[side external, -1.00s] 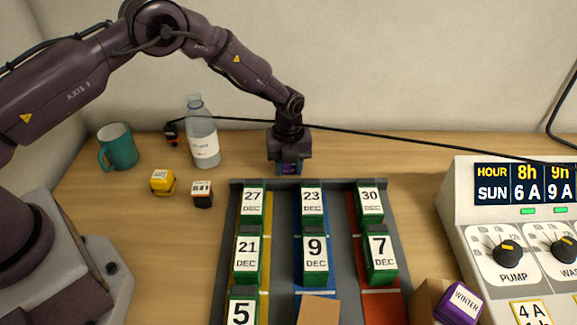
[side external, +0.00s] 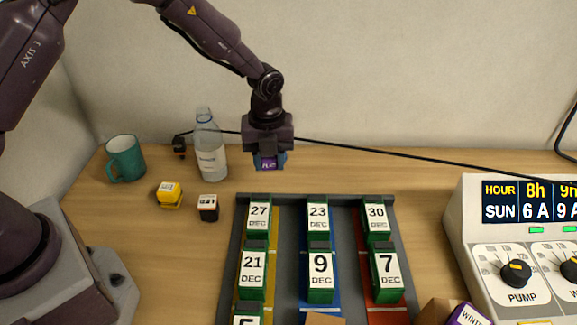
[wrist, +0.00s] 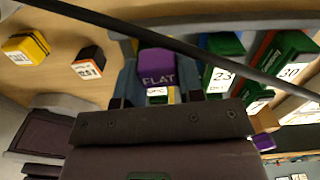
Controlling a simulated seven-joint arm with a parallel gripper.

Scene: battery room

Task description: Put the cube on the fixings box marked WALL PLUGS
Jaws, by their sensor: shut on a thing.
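My gripper (side external: 269,160) is shut on a purple cube (side external: 268,164) and holds it above the wood table, behind the grey tray. In the wrist view the cube (wrist: 157,66) shows the word FLAT and sits between the fingers. No label reading WALL PLUGS is legible in either view. A small yellow box (side external: 169,194) and a small black and orange box (side external: 208,208) stand on the table to the left; their labels are too small to read.
The grey tray (side external: 240,215) holds green dated blocks in coloured lanes. A teal mug (side external: 125,159) and a bottle (side external: 210,150) stand at the back left. A control panel (side external: 470,235) is at right, with a purple WINTER block (side external: 466,316) before it. A black cable crosses behind the gripper.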

